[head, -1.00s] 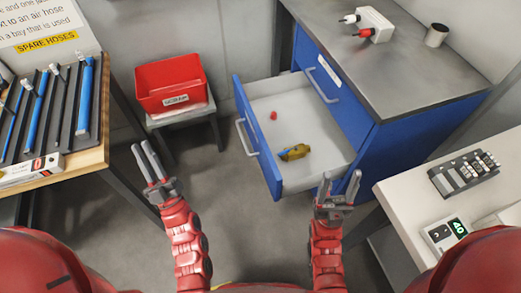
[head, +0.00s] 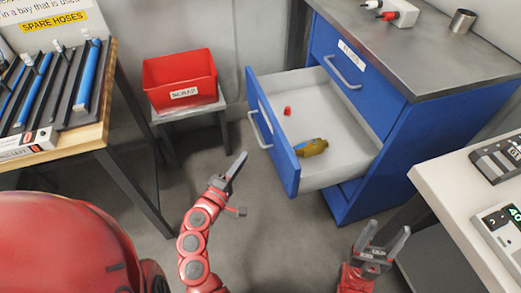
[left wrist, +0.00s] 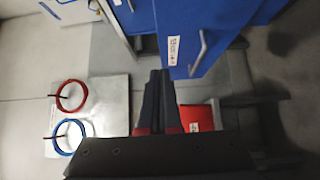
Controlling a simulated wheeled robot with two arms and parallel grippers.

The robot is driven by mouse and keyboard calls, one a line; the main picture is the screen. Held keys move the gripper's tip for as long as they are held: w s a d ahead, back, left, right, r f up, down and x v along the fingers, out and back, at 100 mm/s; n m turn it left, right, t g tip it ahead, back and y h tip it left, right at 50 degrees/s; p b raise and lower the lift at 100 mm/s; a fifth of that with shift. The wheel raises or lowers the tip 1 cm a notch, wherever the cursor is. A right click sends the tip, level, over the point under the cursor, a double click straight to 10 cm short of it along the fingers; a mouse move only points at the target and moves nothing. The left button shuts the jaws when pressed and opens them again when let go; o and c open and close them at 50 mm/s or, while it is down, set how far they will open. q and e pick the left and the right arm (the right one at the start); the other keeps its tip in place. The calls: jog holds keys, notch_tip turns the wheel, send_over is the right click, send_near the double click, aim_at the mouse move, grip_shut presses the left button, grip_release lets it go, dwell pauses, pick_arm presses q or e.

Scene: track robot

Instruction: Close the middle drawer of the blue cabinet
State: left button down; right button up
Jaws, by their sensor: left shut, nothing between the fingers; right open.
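The blue cabinet (head: 395,150) stands at the right with its middle drawer (head: 345,160) pulled out. A red cap-like piece (head: 288,111) and a yellow-brown bottle-like item (head: 312,147) lie inside it. The drawer front (head: 284,160) faces left and has a grey bar handle (head: 258,130). My left gripper (head: 242,157) is shut and empty, just left of the drawer front and below its handle, apparently apart from both. In the left wrist view its fingers (left wrist: 159,76) point toward a labelled blue front (left wrist: 185,35) with a handle. My right gripper (head: 388,228) is open and empty, right of the drawer.
A red scrap bin (head: 180,85) on a small stool stands behind my left gripper. A wooden bench with hoses (head: 60,100) is at the left. A pale table (head: 450,210) with devices is close on the right. The floor between is clear.

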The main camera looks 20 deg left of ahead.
pick_arm(q)
jog(key=p, duration=0.1)
send_near(274, 128)
jog(key=w+a, duration=0.2)
jog(key=w, duration=0.2)
jog(key=shift+w+d+r, duration=0.1)
jog(key=shift+w+d, duration=0.15)
jog(key=shift+d, duration=0.35)
jog(key=shift+w+d+r, duration=0.1)
jog(key=shift+w+d, duration=0.15)
jog(key=shift+d, duration=0.35)
jog(key=shift+w+d, duration=0.35)
jog(key=shift+d, duration=0.05)
jog(key=shift+f, duration=0.1)
jog(key=w+d+b, duration=0.4)
jog(key=w+d, duration=0.4)
jog(key=d, duration=0.4)
jog(key=w+d+b, duration=0.3)
jog(key=w+d, duration=0.5)
jog(key=d, duration=0.4)
jog(key=shift+w+d+b, duration=0.2)
jog(key=shift+d+b, duration=0.1)
jog(key=shift+b, duration=0.1)
jog(key=shift+r, duration=0.2)
